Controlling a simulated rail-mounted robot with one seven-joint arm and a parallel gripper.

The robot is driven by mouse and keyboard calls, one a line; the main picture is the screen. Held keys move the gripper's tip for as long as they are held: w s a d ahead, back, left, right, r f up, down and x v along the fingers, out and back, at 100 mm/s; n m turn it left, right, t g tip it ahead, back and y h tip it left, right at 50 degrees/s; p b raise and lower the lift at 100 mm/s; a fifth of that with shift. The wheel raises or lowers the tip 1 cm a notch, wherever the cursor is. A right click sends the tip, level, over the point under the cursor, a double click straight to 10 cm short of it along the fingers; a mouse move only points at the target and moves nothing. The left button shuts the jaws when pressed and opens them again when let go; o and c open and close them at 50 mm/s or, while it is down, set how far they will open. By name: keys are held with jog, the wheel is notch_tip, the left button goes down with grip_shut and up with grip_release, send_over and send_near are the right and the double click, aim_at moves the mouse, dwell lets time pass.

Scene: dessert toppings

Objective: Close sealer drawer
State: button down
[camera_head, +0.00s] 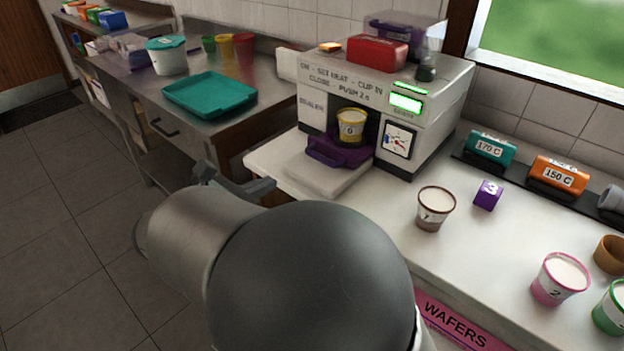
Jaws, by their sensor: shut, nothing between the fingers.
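The sealer (440,95) is a white box machine on the counter, with a dark opening in its front and lit green displays. Its white drawer (290,165) is out, extending toward the left front. A purple holder (330,152) sits on the drawer at the opening. A yellow cup (351,127) marked 0 stands in the holder, at the mouth of the opening. My gripper (240,185) is just in front of the drawer's near left edge, with its fingers shut and empty. Whether it touches the drawer I cannot tell. My arm hides the area below.
A brown-rimmed cup (435,208), a purple cube (487,194), a pink cup (560,278) and a green cup (611,307) stand on the right counter. A teal tray (210,94) lies on the left steel table. A red box (377,51) sits on the sealer.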

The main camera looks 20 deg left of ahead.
send_near(318, 159)
jog(key=x, duration=0.6)
jog(key=shift+w+d, duration=0.25)
jog(key=shift+w, duration=0.1)
